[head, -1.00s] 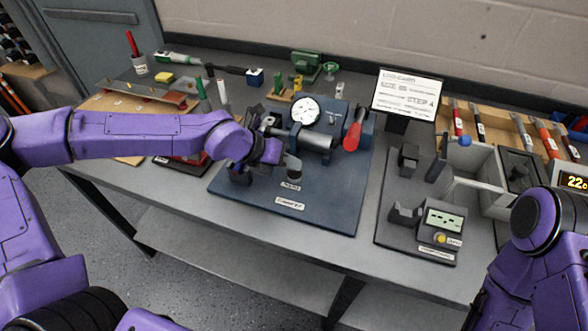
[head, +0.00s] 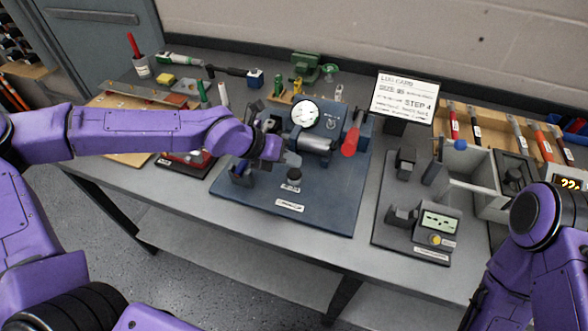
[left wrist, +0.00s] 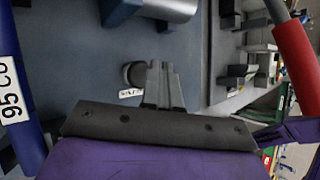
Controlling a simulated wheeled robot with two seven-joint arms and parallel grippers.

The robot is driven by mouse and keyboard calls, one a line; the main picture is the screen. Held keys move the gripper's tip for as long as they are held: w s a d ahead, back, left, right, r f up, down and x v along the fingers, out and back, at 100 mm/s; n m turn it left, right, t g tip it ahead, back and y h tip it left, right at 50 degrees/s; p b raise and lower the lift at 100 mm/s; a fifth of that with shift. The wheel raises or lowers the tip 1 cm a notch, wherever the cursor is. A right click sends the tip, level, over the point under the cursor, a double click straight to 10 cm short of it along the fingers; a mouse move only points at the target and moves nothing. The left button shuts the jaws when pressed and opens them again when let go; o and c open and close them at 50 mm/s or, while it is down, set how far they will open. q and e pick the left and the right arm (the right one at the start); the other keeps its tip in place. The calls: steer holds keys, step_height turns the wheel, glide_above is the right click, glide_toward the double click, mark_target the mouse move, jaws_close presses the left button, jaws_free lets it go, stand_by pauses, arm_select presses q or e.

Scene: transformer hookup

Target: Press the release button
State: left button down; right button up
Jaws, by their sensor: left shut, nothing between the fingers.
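The button is a dark round knob (head: 294,174) standing on the blue base plate (head: 240,205), with a small white label in front of it. It also shows in the left wrist view (left wrist: 133,74), just left of the fingertips. My left gripper (head: 293,158) is shut and empty, its fingers close beside and behind the knob in the head view. In the left wrist view the shut grey fingers (left wrist: 164,70) partly cover the label. I cannot tell whether they touch the knob. My right arm shows at the right edge; its gripper is out of view.
Behind the knob stand a metal cylinder (head: 313,142), a dial gauge (head: 305,115) and a red-handled lever (head: 351,138). To the right are a device with a display (head: 440,221) and a grey open box (head: 480,165). A log card (head: 405,98) stands behind.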

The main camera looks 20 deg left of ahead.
mark_target(290, 173)
arm_select(q)
step_height(290, 173, up, 4)
steer(key=p, duration=0.3)
steer(key=shift+r, duration=0.25)
steer(key=shift+f, duration=0.1)
stand_by(0.4)
